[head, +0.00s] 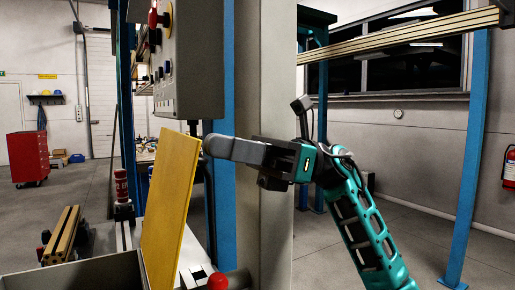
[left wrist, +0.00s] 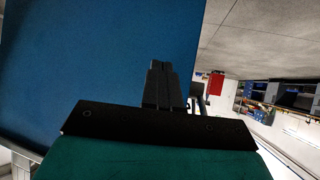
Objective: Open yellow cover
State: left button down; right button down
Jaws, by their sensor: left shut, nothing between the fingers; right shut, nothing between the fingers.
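The yellow cover (head: 170,205) is a flat panel in the head view, standing nearly upright and tilted a little, left of the blue post. My right gripper (head: 208,146) reaches in from the right with its fingers shut and empty. Its fingertips are at the upper right edge of the cover; I cannot tell whether they touch it. My left gripper (left wrist: 158,68) shows in the left wrist view with its fingers together and nothing between them. A large blue surface lies beyond it there. The left gripper does not show in the head view.
A grey control box (head: 190,60) with a red knob hangs above the cover. A blue post (head: 224,200) and a pale column (head: 275,80) stand behind my right gripper. A red button (head: 217,281) sits at the bottom. A red cabinet (head: 27,157) stands far left on open floor.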

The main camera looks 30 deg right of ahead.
aim_at(187, 173)
pick_arm(q)
jog(key=shift+a, duration=0.2)
pick_arm(e)
jog(key=shift+a+r, duration=0.1)
jog(key=shift+a, duration=0.35)
pick_arm(q)
jog(key=shift+r, duration=0.1)
pick_arm(e)
jog(key=shift+r, duration=0.1)
